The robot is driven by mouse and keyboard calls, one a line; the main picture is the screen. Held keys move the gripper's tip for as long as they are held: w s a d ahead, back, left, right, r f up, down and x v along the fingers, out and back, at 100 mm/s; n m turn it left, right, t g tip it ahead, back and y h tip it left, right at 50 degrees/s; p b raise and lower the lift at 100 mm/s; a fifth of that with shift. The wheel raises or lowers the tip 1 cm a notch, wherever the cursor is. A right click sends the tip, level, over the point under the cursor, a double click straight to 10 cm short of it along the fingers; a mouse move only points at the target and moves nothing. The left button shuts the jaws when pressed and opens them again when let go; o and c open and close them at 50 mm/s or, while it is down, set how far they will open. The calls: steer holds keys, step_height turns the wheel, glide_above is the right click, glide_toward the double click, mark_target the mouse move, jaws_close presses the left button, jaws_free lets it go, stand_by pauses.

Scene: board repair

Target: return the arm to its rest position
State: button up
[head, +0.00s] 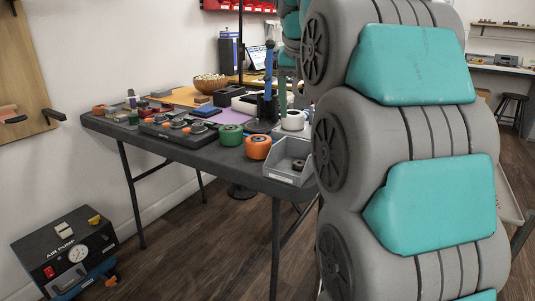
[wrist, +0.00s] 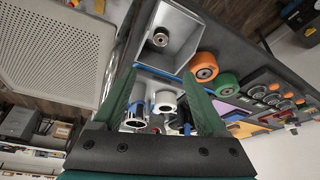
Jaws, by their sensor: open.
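My gripper (wrist: 160,100) shows in the wrist view as two green fingers spread wide apart, with nothing between the tips. It is above the table's edge, near a grey bin (wrist: 178,28) and two white rolls. In the head view, my teal and grey arm links fill the right half and hide what is behind them. I cannot make out the gripper in the head view.
The dark table (head: 268,185) carries a grey bin (head: 283,168), an orange wheel (head: 258,147), a green wheel (head: 231,135), a white roll (head: 294,120) and a black tray (head: 172,142) of parts. An air pump (head: 66,256) stands on the floor at left. Open wooden floor lies in front.

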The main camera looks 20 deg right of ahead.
steer(key=shift+f, duration=0.1)
steer(key=s+a+f+n+g+y, duration=0.1)
steer(key=s+a+f+n+g, duration=0.2)
steer(key=s+f, duration=1.1)
steer(key=s+a+f+n+g+y+p, duration=0.1)
steer(key=s+a+f+n+g, duration=0.1)
steer(key=s+a+f, duration=0.7)
steer(key=s+f+n, duration=0.1)
steer(key=s+f, duration=0.5)
steer(key=f, duration=0.3)
steer(key=shift+s+a+g+p, duration=0.15)
steer(key=shift+a+g+p, duration=0.15)
steer(key=shift+a+g, duration=0.1)
